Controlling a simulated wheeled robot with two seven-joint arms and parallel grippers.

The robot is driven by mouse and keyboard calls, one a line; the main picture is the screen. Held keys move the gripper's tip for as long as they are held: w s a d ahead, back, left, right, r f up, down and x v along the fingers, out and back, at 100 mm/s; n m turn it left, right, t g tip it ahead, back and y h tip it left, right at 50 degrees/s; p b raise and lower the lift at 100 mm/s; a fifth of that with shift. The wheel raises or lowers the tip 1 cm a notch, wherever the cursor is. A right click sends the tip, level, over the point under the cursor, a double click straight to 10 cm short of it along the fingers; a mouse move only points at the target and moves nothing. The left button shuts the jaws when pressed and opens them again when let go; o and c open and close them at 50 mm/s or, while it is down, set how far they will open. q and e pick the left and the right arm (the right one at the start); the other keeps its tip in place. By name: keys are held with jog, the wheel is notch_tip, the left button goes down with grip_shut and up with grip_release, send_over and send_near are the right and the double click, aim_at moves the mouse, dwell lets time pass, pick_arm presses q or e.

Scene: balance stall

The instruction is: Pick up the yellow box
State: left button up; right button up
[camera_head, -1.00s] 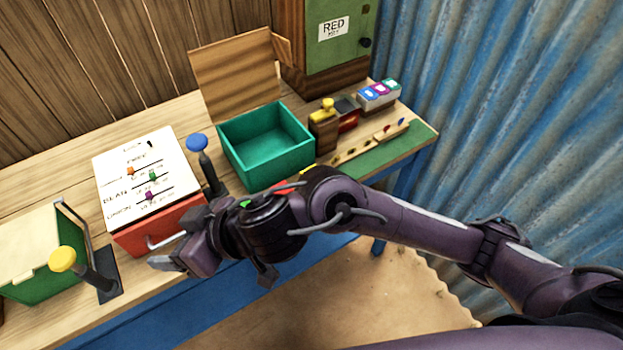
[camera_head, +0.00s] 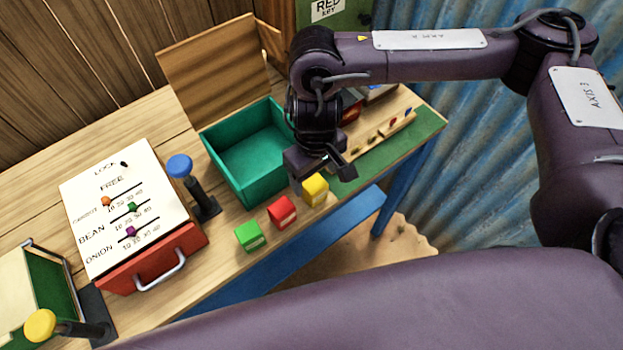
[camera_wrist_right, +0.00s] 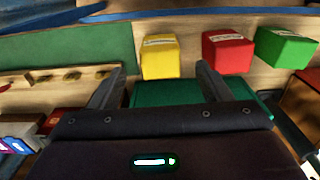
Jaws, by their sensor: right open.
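The yellow box (camera_head: 315,190) is a small cube with a pale label. It sits on the table near the front edge, just right of the red box (camera_head: 282,212). My right gripper (camera_head: 325,174) is open above and just behind the yellow box, partly overlapping it in the head view. In the right wrist view the yellow box (camera_wrist_right: 160,52) lies beyond the open fingertips (camera_wrist_right: 160,76), about in line with the gap between them. Nothing is held. My left gripper is not in view.
A green box (camera_head: 248,236) sits left of the red one. An open teal crate (camera_head: 227,177) stands close behind the boxes. A blue-knobbed lever (camera_head: 180,167) and a slider panel (camera_head: 117,240) stand left. A wooden peg strip (camera_head: 370,146) lies to the right.

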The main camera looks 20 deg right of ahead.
aim_at(315, 186)
jog(key=f, duration=0.3)
jog(key=shift+s+f, duration=0.1)
jog(key=shift+s, duration=0.15)
jog(key=shift+w+f+b, duration=0.2)
jog(key=shift+f+b, duration=0.15)
jog(key=shift+f, duration=1.2)
jog(key=c, duration=1.1)
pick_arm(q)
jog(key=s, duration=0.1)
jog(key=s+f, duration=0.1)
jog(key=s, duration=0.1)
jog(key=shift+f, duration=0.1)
pick_arm(e)
jog(key=shift+r, duration=0.1)
